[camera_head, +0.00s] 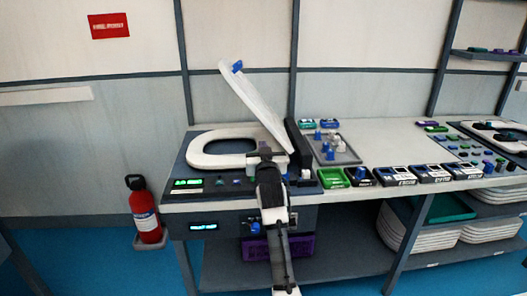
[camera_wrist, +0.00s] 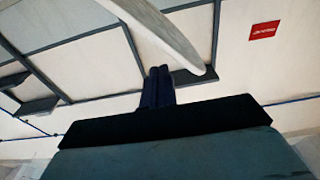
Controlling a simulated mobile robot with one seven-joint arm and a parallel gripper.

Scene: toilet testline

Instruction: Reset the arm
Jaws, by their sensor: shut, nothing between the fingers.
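My arm (camera_head: 272,205) reaches up from the bottom of the head view, in front of the toilet test station. Its end overlaps the right side of the white toilet seat (camera_head: 205,159) in the picture; the fingers cannot be made out there. In the wrist view my gripper (camera_wrist: 158,75) shows two dark fingers side by side, shut and empty. The raised white lid (camera_head: 252,103) leans up to the left with a blue piece (camera_head: 238,66) at its top. A white curved edge, apparently the lid (camera_wrist: 160,28), passes beyond the fingertips in the wrist view; contact cannot be judged.
A grey tray (camera_head: 345,158) with blue and white parts and a green bin (camera_head: 333,177) stand to the right on the workbench (camera_head: 400,135). Dark boxes (camera_head: 395,175) line its front edge. A fire extinguisher (camera_head: 145,210) stands on the floor at left. A red sign (camera_head: 109,26) hangs on the wall.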

